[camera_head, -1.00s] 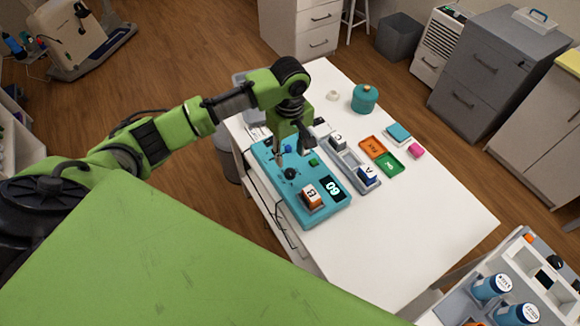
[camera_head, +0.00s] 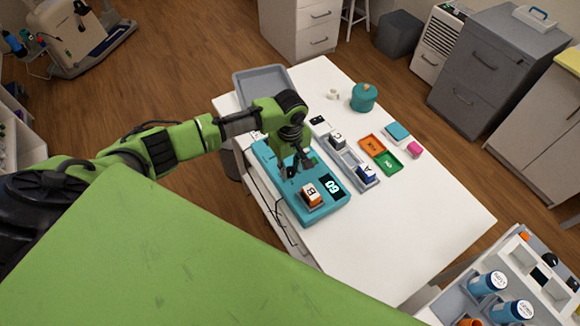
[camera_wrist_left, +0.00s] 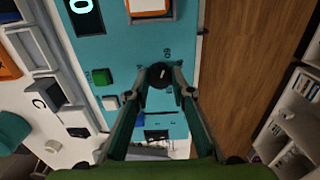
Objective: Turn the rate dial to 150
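The teal device (camera_head: 304,206) lies on the white table. My left gripper (camera_head: 290,168) is over the device and covers most of the dial in the head view. In the left wrist view its fingertips (camera_wrist_left: 162,80) are apart, one on each side of the dial; I cannot tell whether they touch it. My right gripper is not in view.
The device also carries an orange-and-white block marked B (camera_head: 312,194) and a green button (camera_wrist_left: 101,77). A grey tray with blocks (camera_head: 358,169), orange (camera_head: 372,146) and green (camera_head: 388,163) trays and a teal jar (camera_head: 364,97) stand beyond. The table's front right is clear.

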